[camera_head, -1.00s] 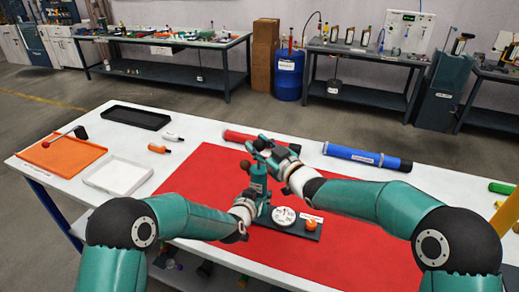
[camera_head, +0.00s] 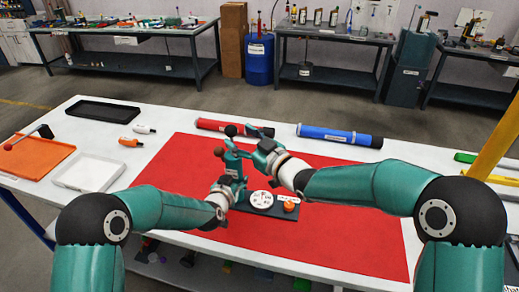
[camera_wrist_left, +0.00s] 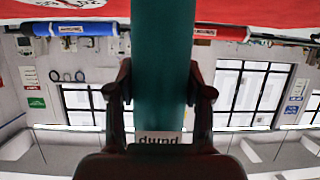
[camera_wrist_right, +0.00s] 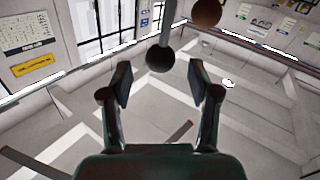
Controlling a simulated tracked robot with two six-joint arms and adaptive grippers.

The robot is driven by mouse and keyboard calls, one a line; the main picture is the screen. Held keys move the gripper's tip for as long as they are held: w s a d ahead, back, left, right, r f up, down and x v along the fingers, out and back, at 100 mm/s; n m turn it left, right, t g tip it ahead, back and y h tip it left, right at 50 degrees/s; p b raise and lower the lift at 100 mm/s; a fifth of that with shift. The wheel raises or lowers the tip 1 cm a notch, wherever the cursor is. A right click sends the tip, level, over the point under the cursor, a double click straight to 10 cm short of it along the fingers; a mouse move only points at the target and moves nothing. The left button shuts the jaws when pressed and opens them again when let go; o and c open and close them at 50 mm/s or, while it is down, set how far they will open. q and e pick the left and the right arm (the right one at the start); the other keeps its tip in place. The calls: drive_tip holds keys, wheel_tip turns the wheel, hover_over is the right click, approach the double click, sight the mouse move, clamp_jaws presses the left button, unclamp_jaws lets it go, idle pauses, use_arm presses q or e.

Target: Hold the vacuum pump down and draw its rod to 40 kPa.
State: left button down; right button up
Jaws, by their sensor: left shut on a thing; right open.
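The vacuum pump has a green barrel (camera_head: 232,167) standing upright on a dark base with a white dial (camera_head: 262,199) and an orange knob (camera_head: 290,206). My left gripper (camera_head: 227,187) is shut around the barrel low down; in the left wrist view the barrel (camera_wrist_left: 162,65) fills the gap between its fingers. A black ball (camera_head: 231,130) tops the pump, with a red-brown ball (camera_head: 219,151) to its left. My right gripper (camera_head: 248,145) is open, just right of the pump's top. In the right wrist view the black ball (camera_wrist_right: 160,58) shows beyond the empty fingers. The dial reading is too small to tell.
The pump stands on a red mat (camera_head: 330,240). A red tube (camera_head: 220,125) and a blue tube (camera_head: 340,136) lie behind it. White (camera_head: 88,173) and orange (camera_head: 35,158) trays are at left. The mat's right part is clear.

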drive_tip(key=v, duration=0.7)
drive_tip(key=shift+s+d, duration=0.1)
use_arm(q)
drive_tip(key=shift+c, duration=1.9)
unclamp_jaws()
drive_tip(key=shift+s, duration=0.1)
